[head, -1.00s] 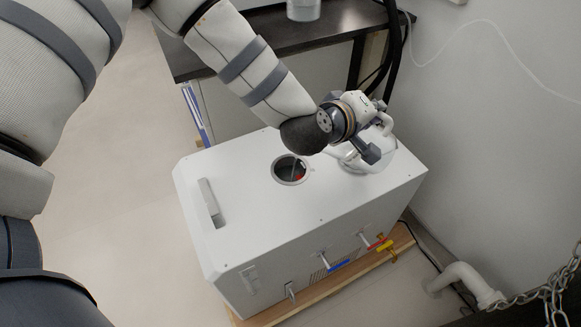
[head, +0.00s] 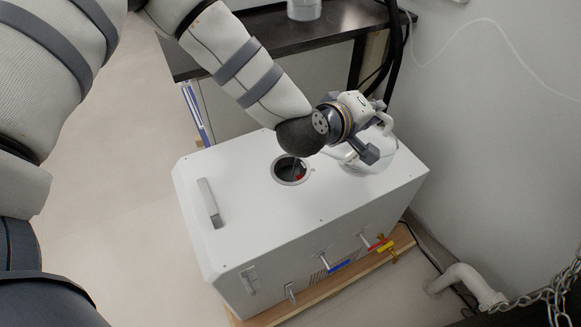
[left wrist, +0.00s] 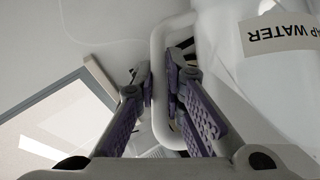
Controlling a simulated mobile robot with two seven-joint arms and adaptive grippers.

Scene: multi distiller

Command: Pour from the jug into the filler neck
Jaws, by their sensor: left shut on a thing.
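The white jug (head: 378,158) is at the right end of the white box's top, partly behind my left gripper (head: 371,138) in the head view. I cannot tell whether its base touches the box. In the left wrist view, the jug (left wrist: 222,60) has a label reading "AP WATER", upside down and cut off by the frame edge. My left gripper (left wrist: 158,82) is shut on the jug's white handle (left wrist: 158,115). The filler neck (head: 290,169) is a round, metal-rimmed opening in the box top, left of the jug, with something red inside. My right gripper is not in view.
The white box (head: 245,225) stands on a wooden base and has a raised handle (head: 210,203) on its left top. Blue, red and yellow valve levers project from its front. A dark table (head: 290,37) is behind; a wall is on the right.

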